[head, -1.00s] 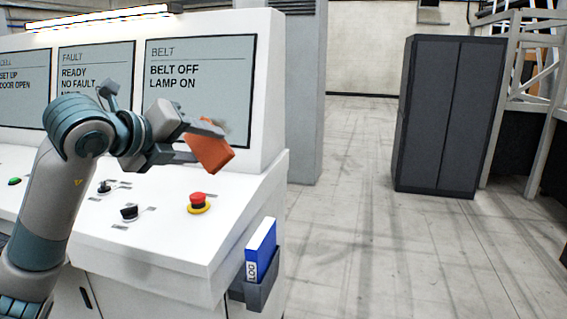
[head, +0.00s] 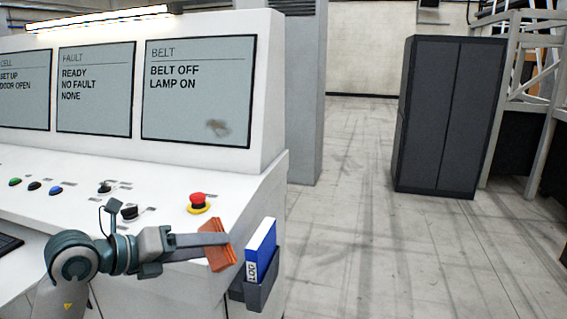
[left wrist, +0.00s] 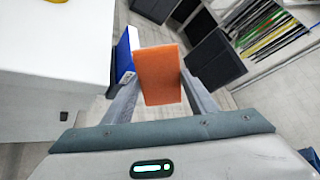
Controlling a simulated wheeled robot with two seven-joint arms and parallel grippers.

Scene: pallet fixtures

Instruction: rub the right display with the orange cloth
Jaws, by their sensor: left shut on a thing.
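The right display (head: 200,92) reads BELT, BELT OFF, LAMP ON in the head view. A dark smudge (head: 218,128) shows on its lower right part. My left gripper (head: 218,246) is shut on the orange cloth (head: 220,255), below and in front of the console's front edge, well apart from the display. The left wrist view shows the cloth (left wrist: 159,76) upright between the two fingers. My right gripper is not in view.
A red emergency button (head: 198,202) and several knobs sit on the console top. A blue log binder (head: 262,247) stands in a grey holder (head: 258,291) on the console's side, close to the cloth. A dark cabinet (head: 448,115) stands on open floor at right.

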